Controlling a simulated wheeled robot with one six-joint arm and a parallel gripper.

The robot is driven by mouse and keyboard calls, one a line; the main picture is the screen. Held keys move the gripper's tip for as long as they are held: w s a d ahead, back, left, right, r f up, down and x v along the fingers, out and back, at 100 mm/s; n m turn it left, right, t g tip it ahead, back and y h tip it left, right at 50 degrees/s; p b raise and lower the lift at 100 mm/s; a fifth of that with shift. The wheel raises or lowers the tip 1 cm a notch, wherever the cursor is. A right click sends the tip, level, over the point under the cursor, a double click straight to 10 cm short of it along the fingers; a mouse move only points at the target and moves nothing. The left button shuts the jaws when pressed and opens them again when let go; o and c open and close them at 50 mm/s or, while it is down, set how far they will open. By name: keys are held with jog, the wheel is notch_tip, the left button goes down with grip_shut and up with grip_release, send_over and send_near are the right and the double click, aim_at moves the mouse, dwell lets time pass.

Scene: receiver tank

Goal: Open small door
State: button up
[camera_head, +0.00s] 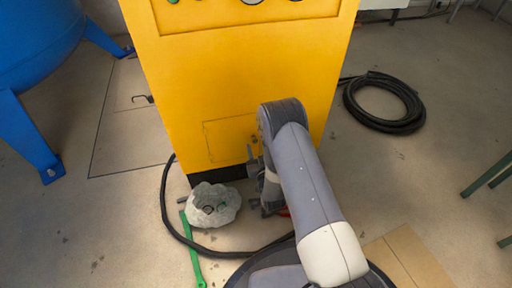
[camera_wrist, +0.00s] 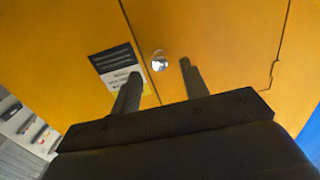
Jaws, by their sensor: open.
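The yellow cabinet (camera_head: 240,75) stands upright in the head view. The small door (camera_head: 223,142) is a thin rectangular outline low on its front face and looks shut. In the wrist view a round silver knob or lock (camera_wrist: 159,62) sits on the yellow face beside a thin seam. My gripper (camera_wrist: 159,68) is open, with one dark finger on each side of the knob in the picture. I cannot tell whether the fingers touch it. In the head view my gripper (camera_head: 254,155) is at the door's right edge, partly hidden by my arm.
A pale rock-like lump (camera_head: 213,205) and a green tool (camera_head: 192,252) lie on the floor before the cabinet. A black hose (camera_head: 168,215) curves around them. A coiled hose (camera_head: 385,103) lies at right. A blue tank (camera_head: 35,40) stands at left. A label (camera_wrist: 117,65) is left of the knob.

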jog(key=shift+x, duration=1.25)
jog(key=shift+c, duration=0.5)
grip_shut()
